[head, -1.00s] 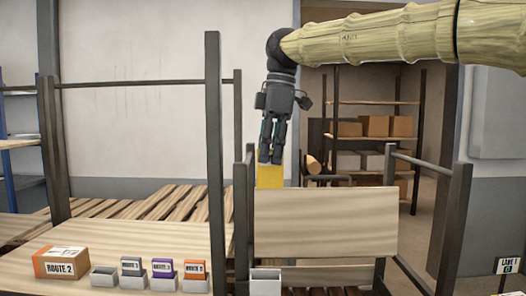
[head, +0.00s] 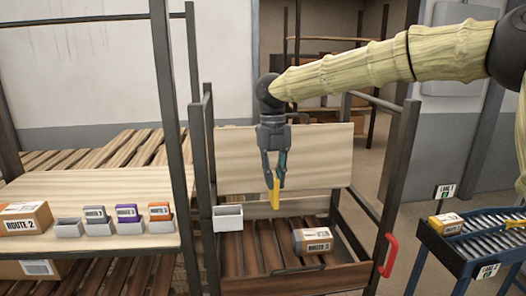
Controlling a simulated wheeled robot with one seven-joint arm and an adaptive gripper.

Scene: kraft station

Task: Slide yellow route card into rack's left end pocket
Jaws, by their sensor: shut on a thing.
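My gripper (head: 274,186) is shut on the yellow route card (head: 275,201), which hangs upright below the fingertips, seen nearly edge-on. It is held over the open wooden cart, in front of its pale back board. The rack is a row of small grey pockets on the wooden table at left. Its left end pocket (head: 68,230) looks empty. The pockets to its right hold a grey card (head: 95,214), a purple card (head: 127,212) and an orange card (head: 160,211). My gripper is well to the right of the rack and higher.
A separate white pocket (head: 228,219) sits at the cart's left edge. A Route 3 box (head: 313,241) lies in the cart (head: 255,259). Dark posts stand between gripper and rack. A Route 2 box (head: 25,219) stands left of the rack. A roller conveyor (head: 480,236) is at right.

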